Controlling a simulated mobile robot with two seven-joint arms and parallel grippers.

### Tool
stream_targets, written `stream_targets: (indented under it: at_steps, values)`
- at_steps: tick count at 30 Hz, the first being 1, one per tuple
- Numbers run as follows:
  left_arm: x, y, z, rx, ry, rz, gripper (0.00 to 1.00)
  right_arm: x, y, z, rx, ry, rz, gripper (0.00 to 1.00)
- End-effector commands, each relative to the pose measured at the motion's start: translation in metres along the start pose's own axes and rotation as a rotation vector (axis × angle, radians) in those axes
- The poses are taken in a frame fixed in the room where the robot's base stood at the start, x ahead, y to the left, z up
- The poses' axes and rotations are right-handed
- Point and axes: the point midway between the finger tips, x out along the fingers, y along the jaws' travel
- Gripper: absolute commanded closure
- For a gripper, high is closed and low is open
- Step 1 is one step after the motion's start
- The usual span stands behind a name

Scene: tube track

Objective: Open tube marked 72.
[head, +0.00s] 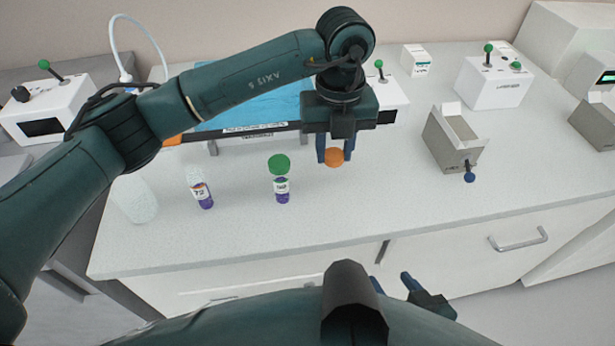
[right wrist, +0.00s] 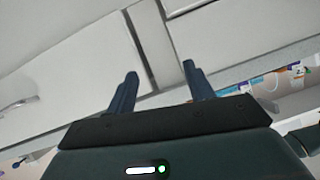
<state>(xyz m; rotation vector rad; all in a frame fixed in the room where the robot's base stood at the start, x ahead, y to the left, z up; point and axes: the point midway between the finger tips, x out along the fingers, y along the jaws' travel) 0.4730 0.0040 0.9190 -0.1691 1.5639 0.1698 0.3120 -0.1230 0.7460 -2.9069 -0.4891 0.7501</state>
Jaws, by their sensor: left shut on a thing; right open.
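The tube marked 72 (head: 202,193) stands on the bench at the left, slightly tilted in the picture, with purple at its bottom. Its top is pale and no cap shows on it. My left gripper (head: 335,155) is shut on an orange cap (head: 335,158), held right of the tubes and apart from them. A second tube (head: 282,190) with a green cap (head: 279,164) stands between the tube marked 72 and my left gripper. My right gripper (head: 391,281) is open and empty in front of the bench; its fingers also show in the right wrist view (right wrist: 160,75).
A clear container (head: 134,199) stands left of the tubes. A grey device with a blue-knobbed lever (head: 455,140) and white boxes with green-knobbed levers (head: 492,83) are at the right. A blue panel (head: 240,102) lies behind. The bench's front middle (head: 350,215) is clear.

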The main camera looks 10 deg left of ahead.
Motion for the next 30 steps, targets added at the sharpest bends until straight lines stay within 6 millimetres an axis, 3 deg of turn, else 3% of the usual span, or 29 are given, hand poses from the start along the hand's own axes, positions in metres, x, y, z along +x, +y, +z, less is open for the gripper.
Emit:
stream_targets:
  at_steps: [6, 11, 18, 30]
  values:
    - [0.040, 0.001, 0.000, 0.000, 0.003, 0.002, 0.96, 0.000, 0.000, -0.001, -0.002, -0.001, 0.001, 0.47]
    - [0.051, 0.001, 0.000, 0.001, 0.002, 0.001, 0.96, 0.000, 0.000, -0.001, -0.003, -0.001, 0.001, 0.47]
    - [0.083, 0.001, -0.001, 0.001, 0.003, 0.001, 0.96, -0.001, 0.000, -0.001, -0.003, 0.000, 0.001, 0.47]
    - [0.090, 0.000, 0.000, 0.003, 0.001, 0.000, 0.96, 0.001, 0.001, 0.002, -0.004, 0.003, 0.002, 0.47]
